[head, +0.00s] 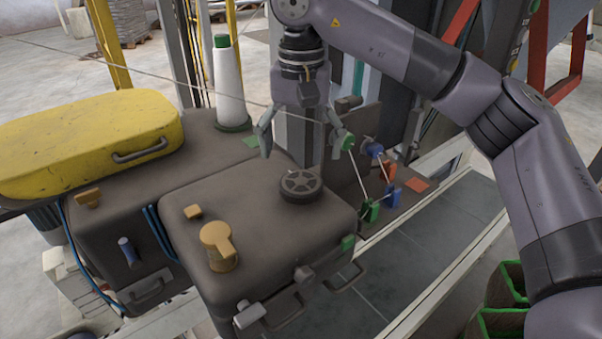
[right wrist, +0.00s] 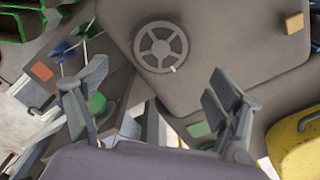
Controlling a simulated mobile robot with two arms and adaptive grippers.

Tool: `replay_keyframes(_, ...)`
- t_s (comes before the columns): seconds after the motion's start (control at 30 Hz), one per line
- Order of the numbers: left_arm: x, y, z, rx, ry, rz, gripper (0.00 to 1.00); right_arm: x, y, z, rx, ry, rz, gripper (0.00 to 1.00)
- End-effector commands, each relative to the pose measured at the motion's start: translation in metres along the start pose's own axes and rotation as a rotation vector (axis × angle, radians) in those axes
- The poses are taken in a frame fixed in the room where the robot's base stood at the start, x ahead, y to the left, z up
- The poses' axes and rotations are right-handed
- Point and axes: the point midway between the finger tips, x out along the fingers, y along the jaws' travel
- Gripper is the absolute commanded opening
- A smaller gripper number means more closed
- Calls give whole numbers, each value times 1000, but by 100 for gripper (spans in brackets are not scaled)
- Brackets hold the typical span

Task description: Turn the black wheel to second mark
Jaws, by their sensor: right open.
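The black wheel (head: 301,185), spoked with a thick rim, lies flat on top of the dark grey machine housing (head: 270,240). In the right wrist view the wheel (right wrist: 161,47) shows whole, with one small pale mark at its lower right edge. I cannot make out any numbered marks around it. My right gripper (head: 301,152) is open and empty, pointing down above and slightly behind the wheel, with its fingers spread and apart from it. In the right wrist view the two fingers (right wrist: 155,85) stand below the wheel to either side. My left gripper is not in view.
An orange knob (head: 217,245) and a small orange block (head: 193,212) stand on the housing left of the wheel. A yellow lid (head: 85,142) and white thread cone (head: 229,85) are at the left. Green and blue thread guides (head: 368,205) stand right of the wheel.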

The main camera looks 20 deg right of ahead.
Motion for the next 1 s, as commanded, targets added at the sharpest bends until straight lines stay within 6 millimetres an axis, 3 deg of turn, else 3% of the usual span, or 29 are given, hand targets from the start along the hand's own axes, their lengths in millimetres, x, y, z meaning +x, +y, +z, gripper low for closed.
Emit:
replay_keyframes(0.2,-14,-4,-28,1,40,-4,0,38,1,1,-1,-2,2,86)
replay_keyframes(0.4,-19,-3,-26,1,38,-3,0,59,0,0,0,-1,1,86)
replay_keyframes(0.77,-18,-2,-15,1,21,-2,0,63,0,0,0,0,-1,85)
replay_keyframes(1.0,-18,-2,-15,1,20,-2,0,63,0,0,-1,0,0,69)
